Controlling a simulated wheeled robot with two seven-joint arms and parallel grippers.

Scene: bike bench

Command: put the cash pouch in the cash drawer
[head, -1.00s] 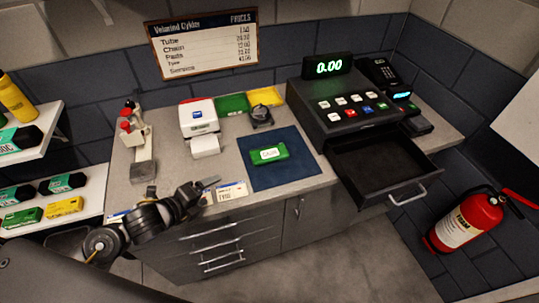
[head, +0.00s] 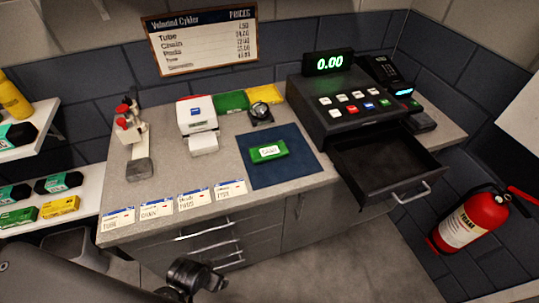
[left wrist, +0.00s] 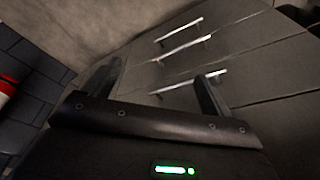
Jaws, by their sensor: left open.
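The green cash pouch (head: 268,152) with a white label lies on the dark blue mat (head: 290,175) on the counter. The cash drawer (head: 385,168) is pulled out under the black register (head: 345,105) and looks empty. In the head view only part of my left arm shows at the bottom edge, below the counter front and well away from the pouch. In the left wrist view my left gripper (left wrist: 158,88) has its two fingers apart with nothing between them. My right gripper is in neither view.
Several price cards (head: 150,210) line the counter's front edge. A white printer (head: 198,122), a red-topped stand (head: 134,140) and green and yellow packs stand behind. Bench drawers with bar handles (left wrist: 184,47) face the wrist camera. A fire extinguisher (head: 467,222) stands at right.

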